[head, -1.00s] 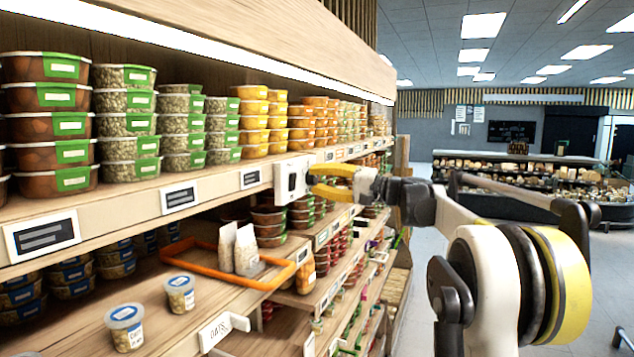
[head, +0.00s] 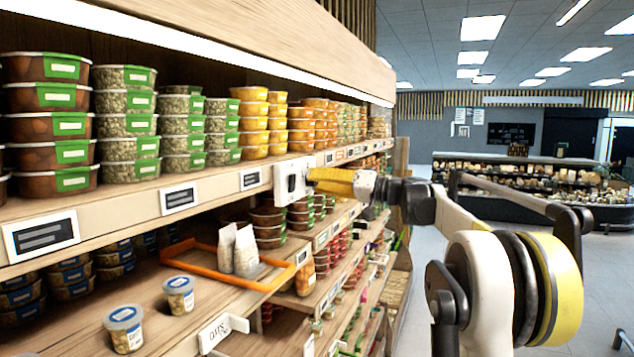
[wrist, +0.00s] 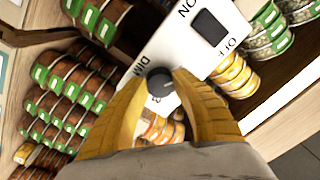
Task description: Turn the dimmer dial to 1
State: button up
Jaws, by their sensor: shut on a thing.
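The dimmer dial (wrist: 160,79) is a small dark round knob on a white control panel (wrist: 168,42). The panel has a dark switch marked ON and OFF, and partly visible dimmer lettering. In the head view the panel (head: 290,181) is fixed to the shelf edge. My yellow gripper (wrist: 162,84) is shut on the dial, with a fingertip on each side of it. In the head view my gripper (head: 314,179) reaches the panel from the right. The fingers hide the dial there, and its setting cannot be read clearly.
Shelves with stacked tubs lie behind and left of the panel. An orange tray frame (head: 215,281) with white pouches (head: 238,249) sits on the lower shelf. Two small tubs (head: 124,328) stand near its front. The aisle on the right is open.

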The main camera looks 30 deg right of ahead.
jog(key=shift+f, duration=0.1)
jog(key=o, duration=1.2)
jog(key=shift+w+a, duration=0.1)
jog(key=v, duration=1.2)
